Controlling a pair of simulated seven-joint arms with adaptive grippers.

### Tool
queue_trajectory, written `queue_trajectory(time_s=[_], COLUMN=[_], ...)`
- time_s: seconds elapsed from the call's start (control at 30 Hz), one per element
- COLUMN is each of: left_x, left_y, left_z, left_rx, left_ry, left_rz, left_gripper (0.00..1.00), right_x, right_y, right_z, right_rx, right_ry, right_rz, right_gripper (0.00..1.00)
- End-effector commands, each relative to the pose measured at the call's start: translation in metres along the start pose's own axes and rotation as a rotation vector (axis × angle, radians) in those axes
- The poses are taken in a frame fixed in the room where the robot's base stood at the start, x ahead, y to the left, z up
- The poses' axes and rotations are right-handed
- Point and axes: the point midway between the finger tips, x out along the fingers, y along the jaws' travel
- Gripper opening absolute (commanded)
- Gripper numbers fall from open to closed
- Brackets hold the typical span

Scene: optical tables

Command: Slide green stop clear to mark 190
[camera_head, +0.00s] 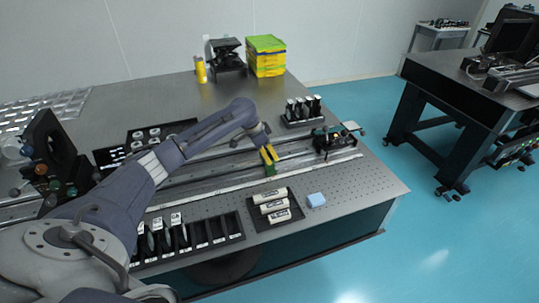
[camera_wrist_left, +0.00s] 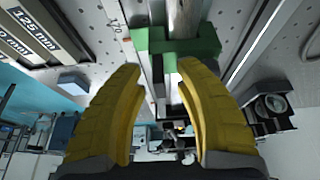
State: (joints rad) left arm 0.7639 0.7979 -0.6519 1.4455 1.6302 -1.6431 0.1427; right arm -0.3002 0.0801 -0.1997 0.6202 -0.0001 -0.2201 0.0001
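The green stop (camera_wrist_left: 205,45) sits across the metal rail, close beyond my fingertips in the left wrist view. In the head view only a small part of the green stop (camera_head: 270,174) shows below my gripper. My left gripper (camera_head: 268,156) has yellow fingers and points down at the rail (camera_head: 205,186). In the wrist view the fingers of my left gripper (camera_wrist_left: 160,66) are apart, with the stop's narrow lower part between the tips. I cannot tell whether they touch it. My right gripper is out of view.
A dark carriage with knobs (camera_head: 328,140) stands at the rail's right end. A slotted black rack (camera_head: 205,232) stands at front left. The perforated table right of these is clear.

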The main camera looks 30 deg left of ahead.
Motion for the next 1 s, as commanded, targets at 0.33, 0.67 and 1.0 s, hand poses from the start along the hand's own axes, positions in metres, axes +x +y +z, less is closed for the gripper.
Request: queue_trajectory(time_s=[0.33, 0.67, 1.0], left_x=[-0.0001, -0.0001, -0.0024], left_y=[0.0, 0.0, -0.0081], left_z=[0.0001, 0.0001, 0.0049], left_rx=[0.0, 0.0, -0.025], left_ry=[0.0, 0.0, 0.0], left_rz=[0.0, 0.0, -0.011], left_gripper=[0.09, 0.0, 0.0], right_x=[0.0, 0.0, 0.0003], right_y=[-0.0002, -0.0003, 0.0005], right_z=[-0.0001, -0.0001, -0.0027], right_rx=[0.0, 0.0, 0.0], right_ry=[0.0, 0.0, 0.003], right_rz=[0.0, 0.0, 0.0], right_gripper=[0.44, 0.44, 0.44])
